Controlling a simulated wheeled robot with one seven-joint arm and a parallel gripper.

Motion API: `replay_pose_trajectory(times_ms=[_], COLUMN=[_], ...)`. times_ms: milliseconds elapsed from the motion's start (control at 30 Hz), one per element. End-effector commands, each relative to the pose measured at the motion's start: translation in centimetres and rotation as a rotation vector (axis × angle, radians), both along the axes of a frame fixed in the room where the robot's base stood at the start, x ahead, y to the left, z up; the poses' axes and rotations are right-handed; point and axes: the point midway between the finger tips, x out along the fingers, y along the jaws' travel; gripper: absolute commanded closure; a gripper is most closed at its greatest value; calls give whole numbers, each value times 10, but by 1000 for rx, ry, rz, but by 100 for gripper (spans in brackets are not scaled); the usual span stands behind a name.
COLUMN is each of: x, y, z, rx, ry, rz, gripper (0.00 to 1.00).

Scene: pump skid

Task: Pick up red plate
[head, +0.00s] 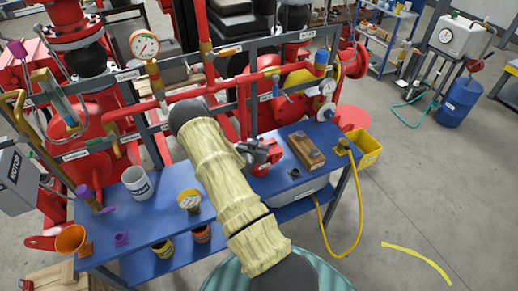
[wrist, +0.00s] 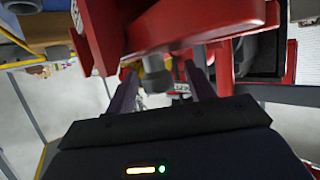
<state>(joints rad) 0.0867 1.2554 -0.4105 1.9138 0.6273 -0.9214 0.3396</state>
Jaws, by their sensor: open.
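A red plate-like part (wrist: 200,22) fills the upper middle of the wrist view, with a grey round stud under it. I cannot tell for sure that it is the red plate of the task. My gripper (wrist: 160,88) is open, its two dark fingers pointing towards this red part and the stud. I cannot tell whether they touch. In the head view my gripper (head: 262,152) is over the blue bench, close to a red piece (head: 268,168) that it partly hides. My pale-sleeved forearm covers the bench middle.
Red pipes and a grey frame stand behind.

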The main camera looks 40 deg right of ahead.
Motion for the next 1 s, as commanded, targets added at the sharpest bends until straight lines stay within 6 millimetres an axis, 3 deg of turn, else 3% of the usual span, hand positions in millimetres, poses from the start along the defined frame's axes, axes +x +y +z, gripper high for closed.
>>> replay_pose_trajectory(times_ms=[533, 800, 1000], x=[0, 0, 0], y=[-2, -2, -3], z=[-1, -1, 1], rx=[0, 0, -3], ry=[0, 0, -3], rz=[-2, -2, -3], gripper=[46, 99, 100])
